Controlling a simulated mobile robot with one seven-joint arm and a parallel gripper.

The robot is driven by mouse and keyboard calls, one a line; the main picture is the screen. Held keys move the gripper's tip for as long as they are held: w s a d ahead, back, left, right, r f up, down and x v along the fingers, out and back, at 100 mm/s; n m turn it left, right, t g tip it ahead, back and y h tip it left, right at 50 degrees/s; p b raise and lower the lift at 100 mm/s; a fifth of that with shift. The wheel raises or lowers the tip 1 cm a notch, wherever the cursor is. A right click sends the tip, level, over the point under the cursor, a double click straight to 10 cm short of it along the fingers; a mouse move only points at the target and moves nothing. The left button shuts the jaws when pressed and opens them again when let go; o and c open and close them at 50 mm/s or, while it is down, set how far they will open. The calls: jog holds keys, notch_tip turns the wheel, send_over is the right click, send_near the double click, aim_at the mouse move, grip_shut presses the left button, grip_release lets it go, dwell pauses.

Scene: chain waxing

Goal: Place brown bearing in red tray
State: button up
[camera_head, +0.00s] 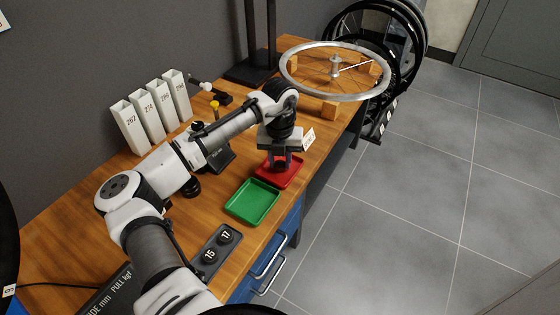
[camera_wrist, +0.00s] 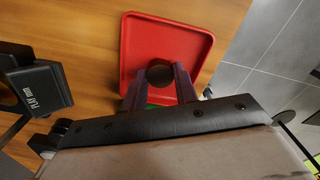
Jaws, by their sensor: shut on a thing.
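The red tray (camera_head: 292,179) lies on the wooden bench near its right edge; in the wrist view the red tray (camera_wrist: 142,35) fills the upper middle. My gripper (camera_head: 280,163) points down over the tray. In the wrist view my gripper (camera_wrist: 158,84) is shut on a dark round piece, the bearing (camera_wrist: 159,73), which looks near black-brown. The bearing is over the tray's inside; I cannot tell whether it touches the tray floor. My gripper and wrist hide part of the tray in the head view.
A green tray (camera_head: 252,202) lies just in front of the red one. A dark block marked 15 and 17 (camera_head: 216,248) is nearer. White numbered bins (camera_head: 147,118) stand along the wall. A wheel rim (camera_head: 335,72) rests on wooden blocks behind. A black gauge (camera_wrist: 36,88) is left in the wrist view.

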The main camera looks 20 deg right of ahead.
aim_at(280, 163)
jog(key=shift+f, duration=0.25)
jog(key=o, duration=1)
jog(key=shift+f, duration=0.1)
jog(key=shift+o, duration=0.2)
notch_tip(280, 163, up, 12)
jog(key=p, duration=0.1)
jog(key=shift+r, duration=0.2)
